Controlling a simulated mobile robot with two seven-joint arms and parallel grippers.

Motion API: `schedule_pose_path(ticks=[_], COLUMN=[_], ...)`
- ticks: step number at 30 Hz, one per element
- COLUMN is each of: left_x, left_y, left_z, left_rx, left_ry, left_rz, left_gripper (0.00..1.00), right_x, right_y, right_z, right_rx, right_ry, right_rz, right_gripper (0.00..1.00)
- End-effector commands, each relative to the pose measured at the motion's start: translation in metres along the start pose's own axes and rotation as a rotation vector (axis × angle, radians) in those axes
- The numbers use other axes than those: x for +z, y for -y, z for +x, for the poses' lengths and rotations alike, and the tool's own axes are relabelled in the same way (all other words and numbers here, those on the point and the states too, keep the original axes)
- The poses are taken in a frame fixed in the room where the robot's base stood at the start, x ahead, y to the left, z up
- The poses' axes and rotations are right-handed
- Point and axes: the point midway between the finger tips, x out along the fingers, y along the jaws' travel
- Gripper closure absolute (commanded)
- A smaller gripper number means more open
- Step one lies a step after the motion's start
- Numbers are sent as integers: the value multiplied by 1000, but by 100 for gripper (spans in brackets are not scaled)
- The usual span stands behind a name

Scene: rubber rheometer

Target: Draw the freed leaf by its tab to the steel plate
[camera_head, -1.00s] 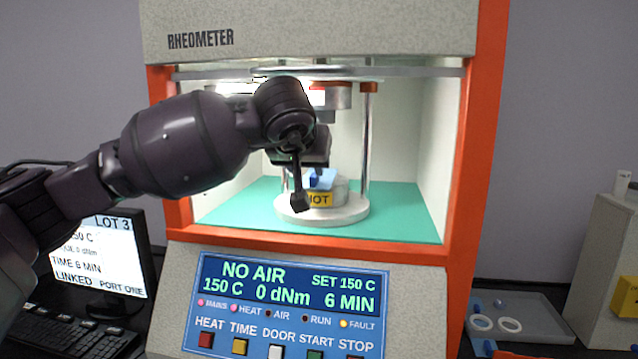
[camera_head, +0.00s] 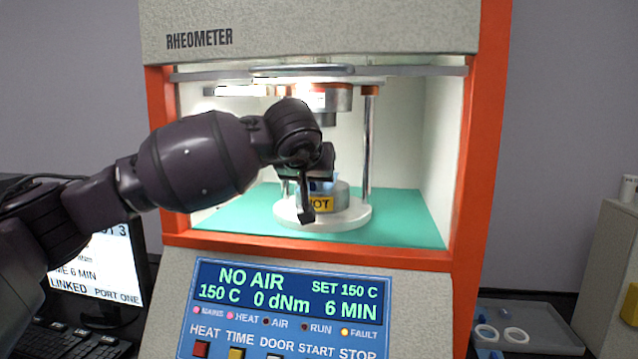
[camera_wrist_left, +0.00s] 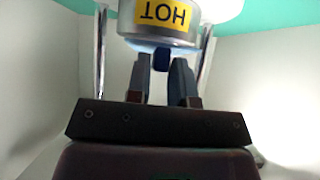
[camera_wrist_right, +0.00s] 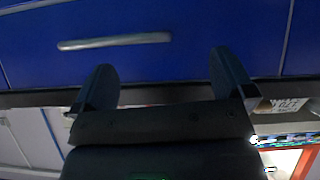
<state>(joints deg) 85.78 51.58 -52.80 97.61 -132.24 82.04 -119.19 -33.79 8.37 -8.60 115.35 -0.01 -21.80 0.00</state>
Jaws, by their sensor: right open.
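The freed leaf looks like a small blue piece (camera_head: 322,187) on top of the round lower die (camera_head: 340,197), which bears a yellow HOT label. Its dark blue tab (camera_wrist_left: 161,59) sticks out from the die in the left wrist view. My left gripper (camera_wrist_left: 162,78) is open, with a finger on each side of the tab and gaps visible; I cannot tell if it touches. In the head view my wrist hides much of the leaf. My right gripper (camera_wrist_right: 165,82) is open and empty, before a blue drawer front. I cannot pick out the steel plate for certain.
The rheometer's orange frame (camera_head: 480,150) and steel posts (camera_head: 368,145) hem in my left arm. The upper die (camera_head: 325,98) hangs above. A grey tray (camera_head: 545,343) with white rings (camera_head: 516,335) and blue pieces lies lower right. The drawer handle (camera_wrist_right: 115,41) is near my right gripper.

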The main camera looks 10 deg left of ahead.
Motion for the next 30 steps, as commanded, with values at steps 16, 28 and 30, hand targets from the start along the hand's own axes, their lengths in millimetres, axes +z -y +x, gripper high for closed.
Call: schedule_pose_path(ticks=[16,28,30], left_x=[-3,-8,-8], left_y=[0,0,0], left_z=[-3,-6,-6], left_rx=[0,0,0], left_ry=[-1,-1,0], left_rz=[0,0,0], left_gripper=[100,100,100], right_x=[-3,-9,-9], right_y=[0,0,0], right_z=[-1,-3,-3], right_rx=[0,1,1], right_ry=[-4,-11,-11], right_rz=[0,3,4], right_gripper=[0,0,0])
